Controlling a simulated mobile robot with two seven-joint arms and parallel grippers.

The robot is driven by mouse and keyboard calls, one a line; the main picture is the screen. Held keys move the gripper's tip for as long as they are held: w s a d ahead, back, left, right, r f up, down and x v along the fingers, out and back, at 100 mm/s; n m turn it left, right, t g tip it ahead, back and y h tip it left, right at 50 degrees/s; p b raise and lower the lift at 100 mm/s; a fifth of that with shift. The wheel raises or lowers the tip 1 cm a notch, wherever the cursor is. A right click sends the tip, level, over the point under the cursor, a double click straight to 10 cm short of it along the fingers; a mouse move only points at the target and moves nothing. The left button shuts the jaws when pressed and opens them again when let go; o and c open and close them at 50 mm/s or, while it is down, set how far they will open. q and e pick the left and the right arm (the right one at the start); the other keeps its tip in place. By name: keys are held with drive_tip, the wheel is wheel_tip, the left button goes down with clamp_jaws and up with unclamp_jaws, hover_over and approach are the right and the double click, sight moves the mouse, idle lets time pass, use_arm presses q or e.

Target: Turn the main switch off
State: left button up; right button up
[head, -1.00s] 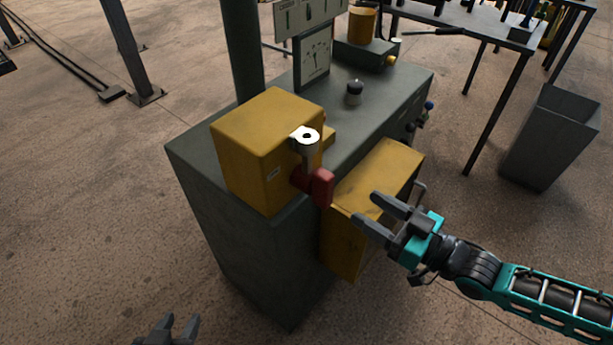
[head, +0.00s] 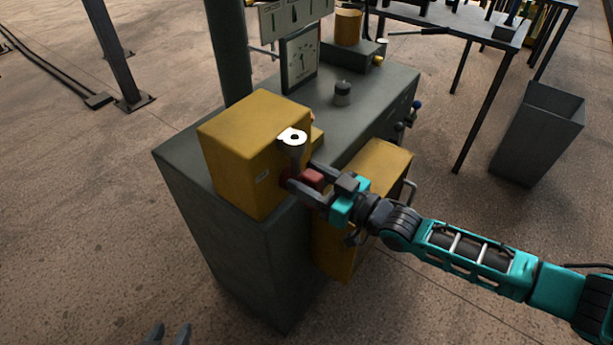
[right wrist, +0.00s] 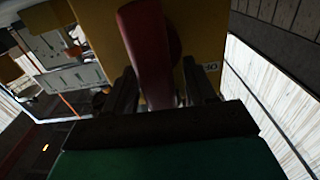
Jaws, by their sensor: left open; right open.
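The main switch is a red handle (head: 312,178) on the front of a yellow box (head: 248,140) on the grey-green cabinet. A white ring-shaped part (head: 293,137) sits just above the handle. My right gripper (head: 312,184) is open with its fingers on either side of the red handle. In the right wrist view the red handle (right wrist: 148,50) lies between the two fingers (right wrist: 160,92); whether they touch it cannot be told. My left gripper (head: 168,335) is open and empty at the bottom edge, far from the switch, and partly cut off.
A grey bin (head: 538,133) and tables stand at the right.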

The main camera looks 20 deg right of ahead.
drive_tip(key=shift+w+a, duration=0.25)
drive_tip(key=shift+w, duration=0.1)
